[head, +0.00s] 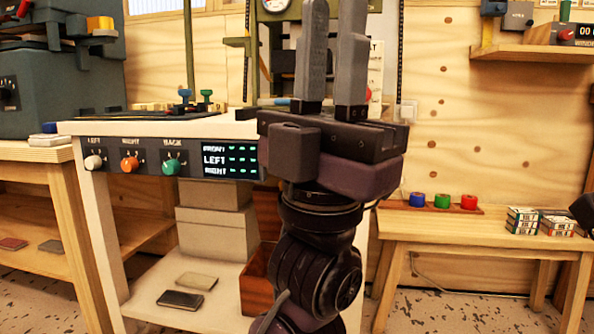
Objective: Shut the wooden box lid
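The reddish-brown wooden box (257,284) stands on the low white shelf under the bench, largely hidden behind my arm. A dark reddish-brown panel (267,212) rises above the box's back, looking like its lid standing raised; most of it is hidden. My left gripper (334,12) is large in the middle of the view, fingers pointing up, with an empty gap between them. It is in front of the bench, above and to the right of the box, and appears apart from it. My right gripper cannot be made out.
The white bench (160,127) with a knob panel overhangs the shelf. Stacked beige boxes (213,225) stand left of the wooden box, and two flat items (180,299) lie in front. A low wooden table (480,237) with coloured rolls is at right. A cropped dark shape (584,210) touches the right edge.

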